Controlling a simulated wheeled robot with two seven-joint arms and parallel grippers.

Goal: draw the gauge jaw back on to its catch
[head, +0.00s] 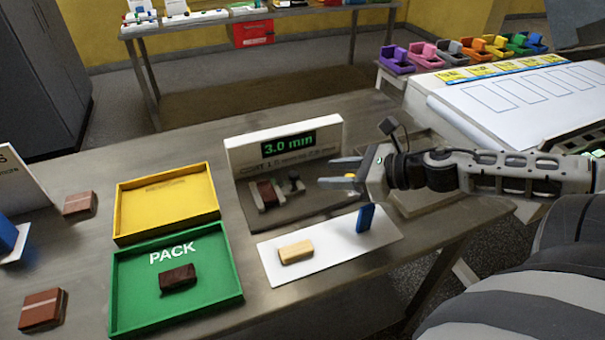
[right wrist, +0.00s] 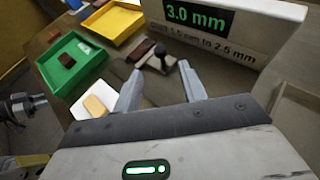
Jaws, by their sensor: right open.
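The thickness gauge (head: 284,149) is a white box with a green 3.0 mm reading, behind a dark base. On the base, a red-brown piece (head: 265,194) sits by the pale jaw parts (head: 254,197). A black knob (head: 294,180) stands to their right; it also shows in the right wrist view (right wrist: 161,52). My right gripper (head: 340,170) is open and empty, to the right of the knob. In the right wrist view, its fingers (right wrist: 163,88) point towards the knob and stand apart from it. Whether the jaw is on its catch cannot be told.
In front lies a white mat (head: 330,262) with a tan block (head: 296,252) and an upright blue piece (head: 365,218). Left are a yellow tray (head: 140,232) and a green PACK tray (head: 222,292) holding a dark bar (head: 178,278). Brown bars (head: 42,309) lie further left.

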